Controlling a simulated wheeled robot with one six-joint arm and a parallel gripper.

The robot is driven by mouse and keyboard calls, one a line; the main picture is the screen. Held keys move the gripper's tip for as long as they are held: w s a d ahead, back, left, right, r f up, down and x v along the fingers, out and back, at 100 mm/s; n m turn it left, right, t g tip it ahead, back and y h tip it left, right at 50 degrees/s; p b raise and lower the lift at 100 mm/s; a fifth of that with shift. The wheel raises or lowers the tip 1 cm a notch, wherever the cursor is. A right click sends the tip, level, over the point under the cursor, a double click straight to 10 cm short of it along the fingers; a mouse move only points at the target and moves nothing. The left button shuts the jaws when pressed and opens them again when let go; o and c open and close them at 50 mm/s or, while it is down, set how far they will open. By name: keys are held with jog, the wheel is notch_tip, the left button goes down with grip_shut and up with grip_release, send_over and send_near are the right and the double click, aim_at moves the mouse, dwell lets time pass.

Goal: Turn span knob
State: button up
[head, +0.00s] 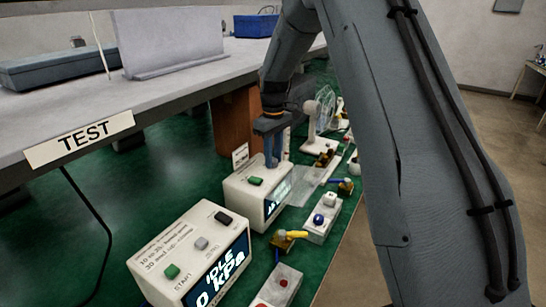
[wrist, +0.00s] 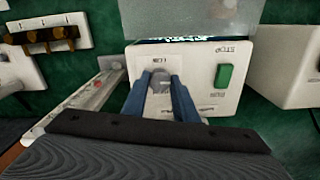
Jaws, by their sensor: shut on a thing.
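A white instrument box (head: 240,189) with a lit display on its front stands on the green surface in the middle of the head view. My gripper (head: 272,160) points down onto its top. In the wrist view, the blue fingers of my gripper (wrist: 160,98) are shut on a grey round knob (wrist: 160,82) on the box top (wrist: 201,68). The fingers hide the knob's sides, and the small label beside it is too blurred to read. A green button (wrist: 223,77) sits to the right of the knob, and it also shows in the head view (head: 255,181).
A second white box (head: 190,260) with a display reading IDLE 0 kPa stands nearer. Small boxes (head: 322,218), valves with yellow handles (head: 290,236) and a fan (head: 320,112) stand close by. A grey shelf marked TEST (head: 80,138) overhangs at the left.

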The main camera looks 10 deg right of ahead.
jog(key=m, duration=0.5)
jog(key=shift+r+m, duration=0.1)
jog(key=shift+m, duration=2.3)
jog(key=o, duration=1.1)
jog(key=shift+c, duration=0.2)
jog(key=shift+r, duration=0.1)
notch_tip(320, 180, up, 8)
jog(key=b, duration=0.2)
jog(key=shift+f+b, duration=0.2)
jog(key=shift+b, duration=0.1)
